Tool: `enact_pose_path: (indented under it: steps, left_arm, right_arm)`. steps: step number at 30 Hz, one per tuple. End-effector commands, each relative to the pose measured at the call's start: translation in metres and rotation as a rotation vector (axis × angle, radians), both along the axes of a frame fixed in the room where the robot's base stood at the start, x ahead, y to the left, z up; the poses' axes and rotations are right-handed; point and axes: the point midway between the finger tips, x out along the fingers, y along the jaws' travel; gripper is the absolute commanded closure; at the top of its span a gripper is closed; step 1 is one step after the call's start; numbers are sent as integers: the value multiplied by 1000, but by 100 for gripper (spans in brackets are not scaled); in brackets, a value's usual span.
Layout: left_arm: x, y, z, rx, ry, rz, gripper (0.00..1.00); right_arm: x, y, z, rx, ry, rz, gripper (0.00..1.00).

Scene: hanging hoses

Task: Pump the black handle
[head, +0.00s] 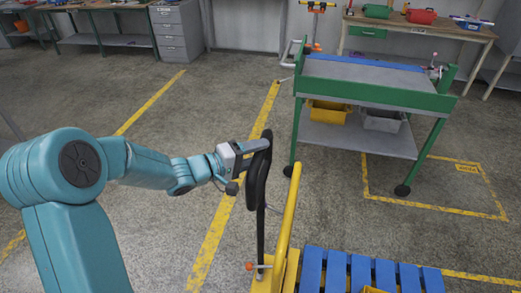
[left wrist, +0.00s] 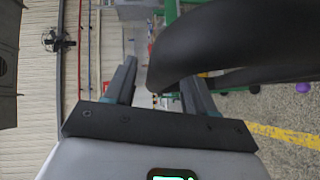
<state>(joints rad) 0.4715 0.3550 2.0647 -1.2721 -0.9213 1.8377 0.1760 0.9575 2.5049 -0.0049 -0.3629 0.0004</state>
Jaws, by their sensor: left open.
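The black handle (head: 251,182) is a tall narrow loop, standing upright in the middle of the head view. A dark rod (head: 261,235) runs down from it to the yellow frame of a cart (head: 284,235). My left gripper (head: 262,146) is at the top of the handle, coming from the left, with its jaws open. In the left wrist view the handle (left wrist: 230,42) looms large from the right, and its rounded end reaches the gap between the open fingers (left wrist: 160,80). I cannot tell whether they touch it. My right gripper is not in view.
The cart carries blue slats (head: 335,272) at the lower right. A green-framed trolley (head: 375,95) with a yellow bin (head: 328,112) stands behind it. Workbenches and a grey drawer cabinet (head: 178,32) line the back. The floor left of the handle is open, with yellow lines.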

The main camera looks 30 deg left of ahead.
Motion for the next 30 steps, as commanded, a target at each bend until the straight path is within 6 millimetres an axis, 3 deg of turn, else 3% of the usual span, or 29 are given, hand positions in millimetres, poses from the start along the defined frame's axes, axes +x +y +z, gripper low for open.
enact_pose_path:
  steps: [12,13,17,18,30]
  left_arm:
    - [12,-7,-2,0,0,1,45]
    - [12,-7,-2,0,0,1,52]
    - [12,-7,-2,0,0,1,94]
    - [12,-7,-2,0,0,1,100]
    - [12,-4,-2,-10,-4,2,100]
  right_arm:
    - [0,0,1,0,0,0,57]
    - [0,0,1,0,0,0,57]
    - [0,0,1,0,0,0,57]
    - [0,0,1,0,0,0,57]
    - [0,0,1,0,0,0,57]
